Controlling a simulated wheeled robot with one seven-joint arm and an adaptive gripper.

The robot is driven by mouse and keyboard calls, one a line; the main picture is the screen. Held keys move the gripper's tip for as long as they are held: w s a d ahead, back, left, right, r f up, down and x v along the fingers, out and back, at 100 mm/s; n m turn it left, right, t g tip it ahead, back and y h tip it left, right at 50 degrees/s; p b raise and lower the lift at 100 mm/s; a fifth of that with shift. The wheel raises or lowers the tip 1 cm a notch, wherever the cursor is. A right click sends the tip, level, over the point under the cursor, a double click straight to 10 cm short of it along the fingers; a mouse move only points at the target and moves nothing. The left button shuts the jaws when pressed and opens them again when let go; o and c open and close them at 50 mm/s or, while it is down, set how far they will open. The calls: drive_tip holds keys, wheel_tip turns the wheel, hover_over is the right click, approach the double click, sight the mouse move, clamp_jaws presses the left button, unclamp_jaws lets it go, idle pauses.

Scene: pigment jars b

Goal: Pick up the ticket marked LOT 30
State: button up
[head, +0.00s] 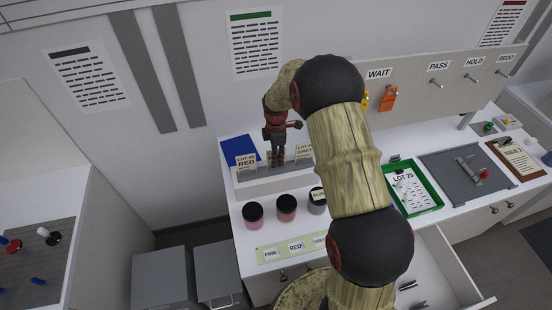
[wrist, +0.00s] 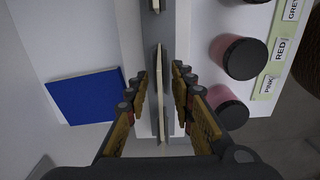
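Upright tickets stand in a grey rack (head: 262,184) at the back of the counter. The left ticket (head: 246,162) reads LOT and RED; I cannot read its number surely. The right ticket (head: 304,151) reads LOT and GREY, its number unclear. A middle ticket is mostly hidden behind my gripper (head: 277,160). In the wrist view my gripper (wrist: 160,90) is open, its fingers on either side of an edge-on ticket (wrist: 159,110), with gaps visible on both sides. Its face does not show there. Another ticket edge (wrist: 155,5) is at the top.
Lidded jars (head: 286,207) stand in front of the rack, behind a label strip (head: 272,254). A blue folder (wrist: 85,97) lies beside the rack. A green tray (head: 431,190) holds a LOT 25 sheet. An open drawer (head: 440,265) juts out at the front.

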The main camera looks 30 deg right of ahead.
drive_tip(key=shift+f, duration=0.15)
drive_tip(key=shift+c, duration=1.4)
clamp_jaws()
